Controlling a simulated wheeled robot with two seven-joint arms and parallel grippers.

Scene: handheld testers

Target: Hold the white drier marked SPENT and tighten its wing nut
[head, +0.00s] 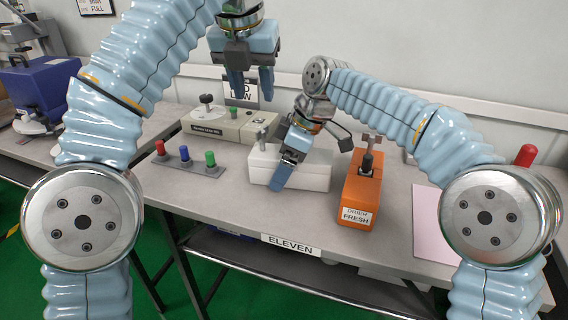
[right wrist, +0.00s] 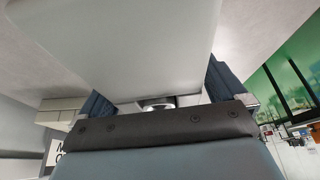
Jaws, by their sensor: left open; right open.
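The white drier (head: 312,171) sits on the bench, left of the orange drier (head: 360,198) marked DRIER FRESH. No SPENT marking is readable. A grey fitting (head: 262,128), perhaps the wing nut, stands at its left end. My right gripper (head: 284,172) is open over the drier, one blue finger down its front; its other finger is hidden. In the right wrist view, the white drier (right wrist: 150,45) fills the space between the two open fingers; contact cannot be told. My left gripper (head: 252,87) is open and empty, pointing down above and behind the drier's left end.
A rack (head: 188,163) with red, blue and green pegs stands left of the white drier. A beige instrument (head: 220,124) is behind it. A pink sheet (head: 428,222) lies at the right. The bench's front edge carries an ELEVEN label (head: 291,245).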

